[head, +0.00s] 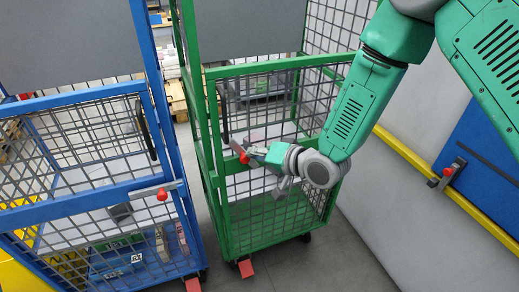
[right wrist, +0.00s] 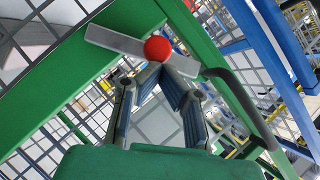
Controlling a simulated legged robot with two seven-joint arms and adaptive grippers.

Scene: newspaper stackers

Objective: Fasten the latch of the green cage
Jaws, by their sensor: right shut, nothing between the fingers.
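The green cage (head: 209,165) stands upright in the middle of the head view. Its latch is a grey bar with a round red knob (head: 243,158), at the front rail near the left post. In the right wrist view the grey latch bar (right wrist: 115,39) lies across the green frame, with the red knob (right wrist: 157,48) at its middle. My right gripper (head: 256,151) is shut and empty. In the right wrist view its fingertips (right wrist: 162,70) are just below the knob; I cannot tell whether they touch it. My left gripper is not in view.
A blue cage (head: 85,199) with its own red-knobbed latch (head: 162,194) stands close on the left. A dark curved handle (head: 224,119) is on the green cage's left post. A grey wall with a yellow rail (head: 440,185) is on the right. Floor is clear at front right.

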